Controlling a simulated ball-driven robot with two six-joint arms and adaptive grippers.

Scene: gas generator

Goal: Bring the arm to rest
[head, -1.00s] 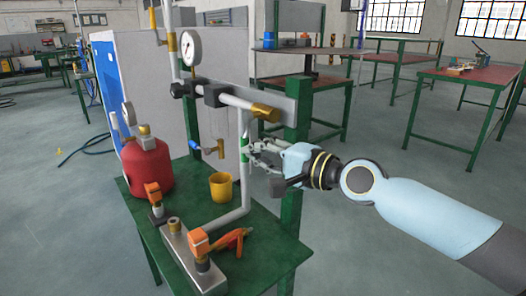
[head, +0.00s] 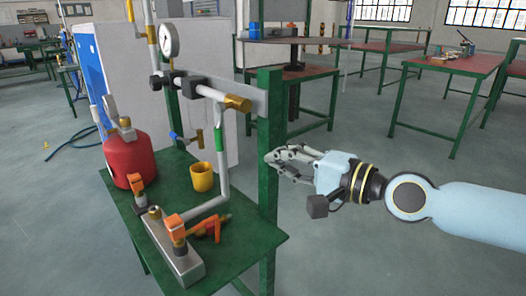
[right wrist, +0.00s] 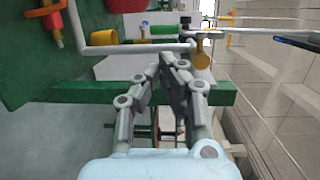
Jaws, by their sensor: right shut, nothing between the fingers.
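My right gripper (head: 272,160) is in the head view, to the right of the green post of the workbench. It is shut and empty, with its arm coming in from the right. In the right wrist view its fingers (right wrist: 170,60) are together, pointing toward the bench's pipework. The grey pipe (head: 222,170) with a green band stands left of the gripper, apart from it. My left gripper does not show.
The green bench (head: 255,238) holds a red tank (head: 130,165), a yellow cup (head: 202,177), a metal block with orange-handled valves (head: 178,255) and an orange tool (head: 207,229). A gauge (head: 169,40) sits above. Open floor (head: 400,265) lies right of the bench.

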